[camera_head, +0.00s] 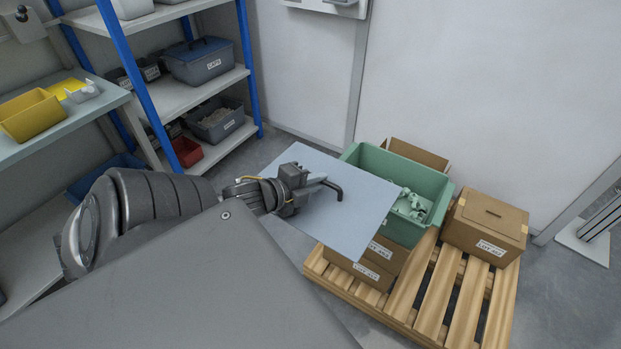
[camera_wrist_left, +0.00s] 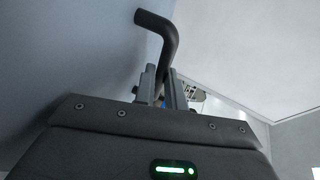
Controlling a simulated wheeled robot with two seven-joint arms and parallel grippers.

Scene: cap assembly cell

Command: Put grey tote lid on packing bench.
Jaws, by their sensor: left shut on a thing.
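The grey tote lid (camera_head: 350,226) is a flat, pale blue-grey panel with a bent black handle (camera_head: 336,189). It lies roughly level in the head view, covering part of the green tote and cartons; whether it touches them I cannot tell. My left gripper (camera_head: 318,183) is over the panel, shut on the handle. In the left wrist view the handle (camera_wrist_left: 165,38) rises from between the fingers, and the lid (camera_wrist_left: 70,60) fills the left side. A pale bench (camera_head: 78,118) at the far left may be the packing bench. My right gripper is not in view.
The green tote (camera_head: 440,188) holds pale green parts. A carton (camera_head: 487,225) stands beside it on the wooden pallet (camera_head: 465,300). A blue-post shelf (camera_head: 180,97) with bins stands back left.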

